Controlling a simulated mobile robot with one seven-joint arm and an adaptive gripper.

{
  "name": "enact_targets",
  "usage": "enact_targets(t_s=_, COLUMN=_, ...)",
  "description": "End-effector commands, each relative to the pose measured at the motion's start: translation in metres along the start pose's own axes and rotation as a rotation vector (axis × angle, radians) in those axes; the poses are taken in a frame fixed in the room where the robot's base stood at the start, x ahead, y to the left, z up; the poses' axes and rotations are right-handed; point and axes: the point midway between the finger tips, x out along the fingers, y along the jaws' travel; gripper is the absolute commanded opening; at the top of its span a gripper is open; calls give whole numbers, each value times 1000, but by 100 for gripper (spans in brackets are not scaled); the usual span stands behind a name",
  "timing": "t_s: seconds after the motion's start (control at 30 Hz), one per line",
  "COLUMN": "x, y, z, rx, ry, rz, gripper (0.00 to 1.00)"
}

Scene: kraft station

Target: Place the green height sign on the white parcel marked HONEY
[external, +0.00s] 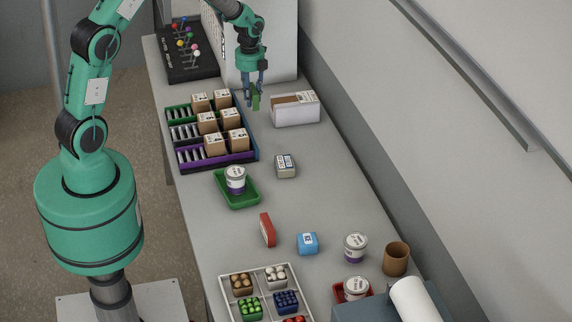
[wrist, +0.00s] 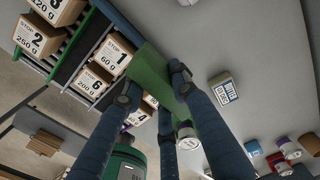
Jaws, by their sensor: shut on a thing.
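My gripper (external: 254,96) is shut on a flat green sign (external: 256,102) and holds it up near the far end of the bench. In the wrist view the sign (wrist: 150,72) sits between the fingertips (wrist: 154,86), its face seen at a slant. A labelled pale parcel also shows in the wrist view (wrist: 223,91), apart from the sign. I cannot read HONEY on any parcel.
A rack with several brown boxes (external: 231,117) is left of my gripper. A green tray (external: 240,198) holds a white tub. A red block (external: 267,230) and blue block (external: 308,243) lie farther forward. Bare bench surrounds the small parcel.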

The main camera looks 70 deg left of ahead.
Motion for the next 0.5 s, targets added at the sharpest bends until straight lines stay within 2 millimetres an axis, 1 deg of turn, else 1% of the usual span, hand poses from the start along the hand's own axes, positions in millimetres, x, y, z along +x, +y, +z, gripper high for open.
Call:
enact_targets(t_s=0.17, x=0, y=-3, z=1, rx=0, ry=0, rz=0, gripper=2)
enact_targets(t_s=0.27, x=1, y=-9, z=4, rx=0, ry=0, rz=0, gripper=2)
enact_targets(t_s=0.37, x=2, y=-19, z=9, rx=0, ry=0, rz=0, gripper=2)
enact_targets(t_s=0.5, x=4, y=-37, z=19, rx=0, ry=0, rz=0, gripper=2)
